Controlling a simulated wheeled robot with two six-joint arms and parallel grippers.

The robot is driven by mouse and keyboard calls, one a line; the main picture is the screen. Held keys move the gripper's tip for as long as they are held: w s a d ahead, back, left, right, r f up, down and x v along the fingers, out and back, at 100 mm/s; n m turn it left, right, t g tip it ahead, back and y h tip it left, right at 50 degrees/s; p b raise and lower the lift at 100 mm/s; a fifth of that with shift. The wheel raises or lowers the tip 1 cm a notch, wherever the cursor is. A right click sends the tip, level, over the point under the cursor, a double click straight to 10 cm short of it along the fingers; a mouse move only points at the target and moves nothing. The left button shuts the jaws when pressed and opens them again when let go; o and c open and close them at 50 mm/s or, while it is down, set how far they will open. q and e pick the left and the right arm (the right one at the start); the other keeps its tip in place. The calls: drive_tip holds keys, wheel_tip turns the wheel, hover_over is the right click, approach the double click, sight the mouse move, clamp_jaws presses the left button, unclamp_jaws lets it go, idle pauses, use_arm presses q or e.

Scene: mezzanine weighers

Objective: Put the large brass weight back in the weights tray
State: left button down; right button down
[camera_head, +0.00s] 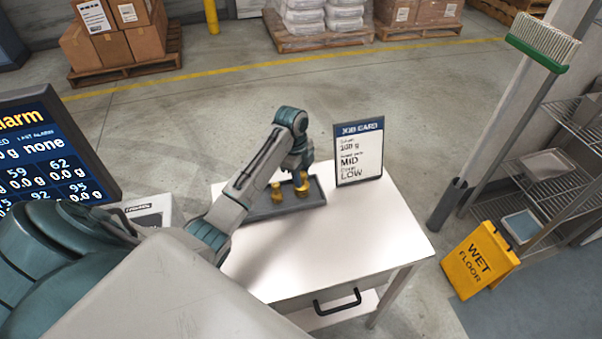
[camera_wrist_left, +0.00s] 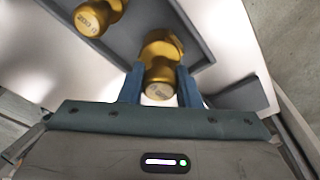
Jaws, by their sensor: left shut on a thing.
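My left gripper (camera_head: 299,172) is shut on a brass weight (camera_head: 302,185), whose shiny gold body also shows between the two fingers in the left wrist view (camera_wrist_left: 160,68). This weight is at the right end of the dark grey weights tray (camera_head: 316,196), within its outline; I cannot tell whether it touches the tray floor. A second brass weight (camera_head: 277,194) is in the tray to its left. It shows at the top of the left wrist view (camera_wrist_left: 97,16), apart from the fingers. My right gripper is not in view.
The tray is on a white table (camera_head: 345,240) with a drawer handle. A job card (camera_head: 358,152) stands just right of the tray. A display screen (camera_head: 50,150) is at the left. The table's front right is clear. A yellow wet-floor sign (camera_head: 478,262) stands beyond it.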

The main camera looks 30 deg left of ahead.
use_arm(q)
drive_tip(key=shift+w, duration=0.1)
drive_tip(key=c, duration=1.3)
unclamp_jaws()
drive_tip(key=shift+f, duration=0.1)
drive_tip(key=shift+o, duration=1.1)
drive_tip(key=shift+r, duration=0.25)
drive_tip(key=r+b, duration=0.1)
drive_tip(key=r, duration=0.1)
drive_tip(key=r+b, duration=0.1)
drive_tip(key=shift+a+r, duration=0.35)
drive_tip(key=shift+a, duration=0.05)
drive_tip(key=r+p, duration=0.1)
drive_tip(key=r, duration=0.1)
drive_tip(key=r+p, duration=0.4)
drive_tip(key=shift+a+r, duration=0.1)
drive_tip(key=shift+a, duration=0.25)
drive_tip(key=shift+a+r+p, duration=0.2)
drive_tip(key=shift+r+p, duration=0.5)
drive_tip(key=shift+r, duration=0.1)
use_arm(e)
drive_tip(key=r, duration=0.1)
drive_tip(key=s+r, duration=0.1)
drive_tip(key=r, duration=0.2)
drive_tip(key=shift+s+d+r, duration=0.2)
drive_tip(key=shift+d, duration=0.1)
